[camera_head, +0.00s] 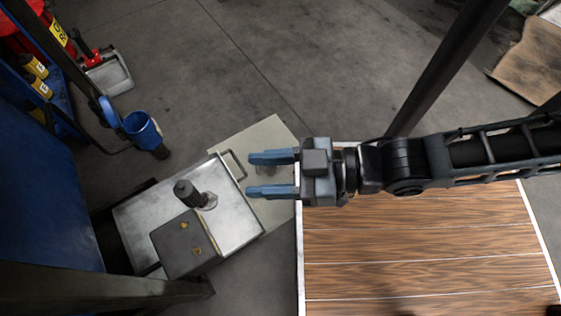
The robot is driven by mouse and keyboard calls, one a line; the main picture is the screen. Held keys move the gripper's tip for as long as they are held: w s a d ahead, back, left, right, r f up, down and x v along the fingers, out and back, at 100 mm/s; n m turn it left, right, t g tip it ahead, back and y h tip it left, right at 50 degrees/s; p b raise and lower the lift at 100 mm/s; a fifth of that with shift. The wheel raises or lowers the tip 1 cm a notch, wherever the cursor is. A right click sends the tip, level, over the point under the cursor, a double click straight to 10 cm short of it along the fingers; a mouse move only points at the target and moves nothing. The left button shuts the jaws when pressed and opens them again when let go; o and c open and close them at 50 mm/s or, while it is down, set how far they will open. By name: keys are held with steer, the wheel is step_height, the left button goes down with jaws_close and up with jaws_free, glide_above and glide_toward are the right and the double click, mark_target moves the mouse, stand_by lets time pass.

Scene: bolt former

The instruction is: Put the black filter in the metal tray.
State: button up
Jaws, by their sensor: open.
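A dark, ridged cylinder (187,193), which looks like the black filter, stands on the metal tray (135,217), near the tray's middle. A round shiny patch lies beside its base. A dark grey box (172,241) with two yellowish spots sits at the tray's front edge. My gripper (249,175) reaches in from the right with its two blue fingers pointing left.
The pale panel (273,130) with a handle lies beside the tray. A wood-topped table (420,250) fills the lower right under my arm. A blue cup-like holder (142,130), a blue cabinet (40,190) and dark posts stand at left.

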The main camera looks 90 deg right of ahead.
steer(key=shift+g, duration=0.6)
steer(key=r, duration=0.1)
steer(key=s+r, duration=0.1)
steer(key=s+a+r, duration=0.1)
steer(key=r, duration=0.1)
steer(key=shift+s+r, duration=0.1)
steer(key=shift+s, duration=0.05)
steer(key=shift+c, duration=0.4)
